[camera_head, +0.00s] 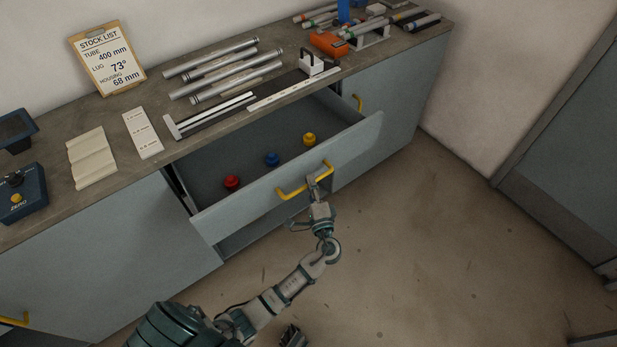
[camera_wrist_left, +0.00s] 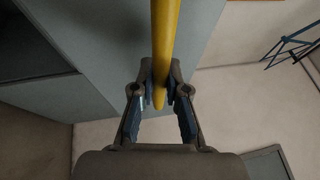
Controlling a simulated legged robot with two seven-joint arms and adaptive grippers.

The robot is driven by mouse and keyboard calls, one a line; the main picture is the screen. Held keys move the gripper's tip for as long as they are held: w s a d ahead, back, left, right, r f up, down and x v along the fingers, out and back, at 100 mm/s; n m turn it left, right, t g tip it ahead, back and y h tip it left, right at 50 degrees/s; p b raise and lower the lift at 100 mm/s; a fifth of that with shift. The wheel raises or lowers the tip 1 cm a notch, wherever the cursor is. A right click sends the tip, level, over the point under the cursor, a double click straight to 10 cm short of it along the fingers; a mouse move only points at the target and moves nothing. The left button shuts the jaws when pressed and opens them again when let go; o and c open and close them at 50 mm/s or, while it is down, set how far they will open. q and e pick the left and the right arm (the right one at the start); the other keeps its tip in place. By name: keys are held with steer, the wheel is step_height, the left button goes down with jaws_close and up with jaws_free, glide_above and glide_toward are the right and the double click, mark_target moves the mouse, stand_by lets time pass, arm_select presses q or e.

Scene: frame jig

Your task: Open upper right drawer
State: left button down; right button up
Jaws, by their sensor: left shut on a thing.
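The upper right drawer (camera_head: 352,147) is pulled well out from the grey cabinet under the worktop. Its yellow bar handle (camera_head: 290,193) is on the front face. My left gripper (camera_head: 317,182) is in front of the drawer and shut on the right part of this handle. In the left wrist view, the yellow handle (camera_wrist_left: 166,40) runs down between the two fingers (camera_wrist_left: 160,88), which touch it on both sides. A small dark grey part at the bottom edge of the head view may be my right gripper (camera_head: 292,336); its fingers do not show clearly.
Inside the drawer are a red piece (camera_head: 232,182), a blue piece (camera_head: 271,159) and a yellow piece (camera_head: 309,139). The worktop (camera_head: 205,135) above holds tubes, a rail jig and a stock list (camera_head: 107,58). The floor (camera_head: 430,240) at right is clear.

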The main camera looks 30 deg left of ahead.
arm_select(q)
steer(key=s+d, duration=0.3)
steer(key=d, duration=0.3)
steer(key=shift+d+f, duration=0.2)
arm_select(e)
steer(key=shift+w+a+r+t, duration=0.4)
steer(key=shift+w+r+t, duration=0.2)
steer(key=shift+w, duration=0.2)
arm_select(q)
steer(key=shift+w, duration=0.1)
steer(key=c, duration=1.2)
jaws_free()
steer(key=shift+a, duration=0.25)
arm_select(e)
steer(key=shift+a, duration=0.25)
steer(key=shift+a, duration=0.1)
arm_select(q)
steer(key=v, duration=1.2)
